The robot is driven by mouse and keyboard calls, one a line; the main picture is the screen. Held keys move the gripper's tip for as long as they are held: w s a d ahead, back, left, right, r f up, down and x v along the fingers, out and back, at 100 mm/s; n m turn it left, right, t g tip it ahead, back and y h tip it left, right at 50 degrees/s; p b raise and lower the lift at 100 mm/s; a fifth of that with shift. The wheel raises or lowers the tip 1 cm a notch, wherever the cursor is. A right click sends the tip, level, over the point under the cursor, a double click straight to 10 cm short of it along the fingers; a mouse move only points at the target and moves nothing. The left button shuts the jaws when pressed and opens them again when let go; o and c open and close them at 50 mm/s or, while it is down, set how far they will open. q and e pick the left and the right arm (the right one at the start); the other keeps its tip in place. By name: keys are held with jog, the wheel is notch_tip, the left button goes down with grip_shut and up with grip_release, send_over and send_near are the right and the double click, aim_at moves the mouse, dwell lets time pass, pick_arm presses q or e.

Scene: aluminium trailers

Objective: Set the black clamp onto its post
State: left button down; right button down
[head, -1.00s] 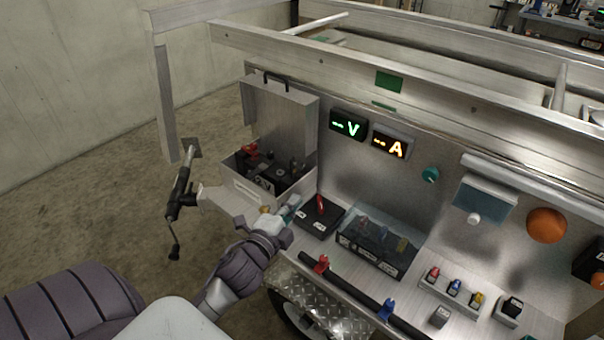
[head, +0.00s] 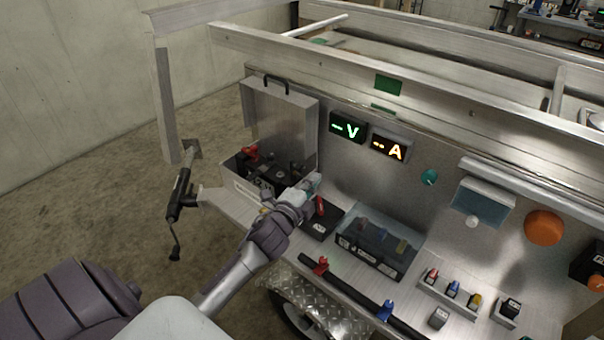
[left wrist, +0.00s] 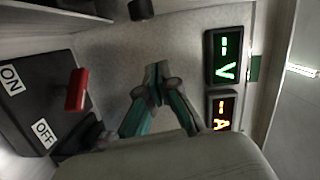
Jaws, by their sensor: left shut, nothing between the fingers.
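An open metal battery box (head: 240,186) stands at the left end of the bench. Inside are a red clamp (head: 251,153) and dark parts (head: 270,177); I cannot clearly tell the black clamp or its post among them. My left gripper (head: 313,181) is at the box's right side, above the back of the switch box. In the left wrist view its fingertips (left wrist: 157,82) are together with nothing between them. The black switch box (left wrist: 38,100) with ON and OFF labels and a red lever (left wrist: 76,90) is beside them. My right gripper is not in view.
A voltage display (head: 347,127) and a current display (head: 389,147) are on the back panel. A clear-covered fuse box (head: 378,243) stands right of the switch box. A black bar (head: 350,290) with red and blue clips runs along the front. A black tool (head: 180,190) hangs left.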

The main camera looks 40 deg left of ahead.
pick_arm(q)
jog(key=shift+w+a+f, duration=0.15)
jog(key=shift+w+a, duration=0.1)
jog(key=shift+a, duration=0.75)
jog(key=shift+w+a+f, duration=0.1)
jog(key=shift+w+a, duration=0.1)
jog(key=shift+a, duration=0.8)
jog(key=shift+p, duration=0.35)
